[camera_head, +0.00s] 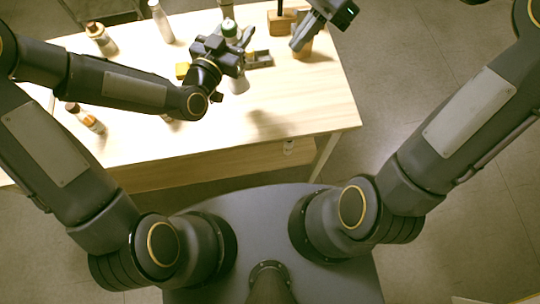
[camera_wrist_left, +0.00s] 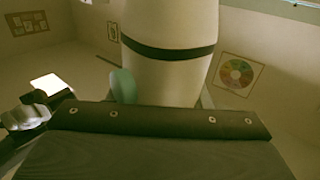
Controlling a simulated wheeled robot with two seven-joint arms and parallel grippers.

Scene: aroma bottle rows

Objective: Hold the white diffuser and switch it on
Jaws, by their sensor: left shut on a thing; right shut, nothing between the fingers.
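The white diffuser (camera_wrist_left: 168,78) fills the upper middle of the left wrist view, a pale tapering body with a dark band around it. A rounded teal piece (camera_wrist_left: 122,86) shows at its left side; I cannot tell what it is. My left gripper (camera_head: 243,42) is shut on the diffuser over the table. In the head view the wrist and fingers hide most of the diffuser. My right gripper (camera_head: 301,40) is shut and empty, to the right of the left one, above a brown jar (camera_head: 303,52). The diffuser's switch cannot be made out.
The wooden table (camera_head: 290,100) has a bare front right part. Bottles stand at the left, one with a brown cap (camera_head: 98,36) and one white (camera_head: 160,22); another (camera_head: 84,117) is near the front left. A yellow block (camera_head: 182,71) and a wooden piece (camera_head: 282,22) are near the grippers.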

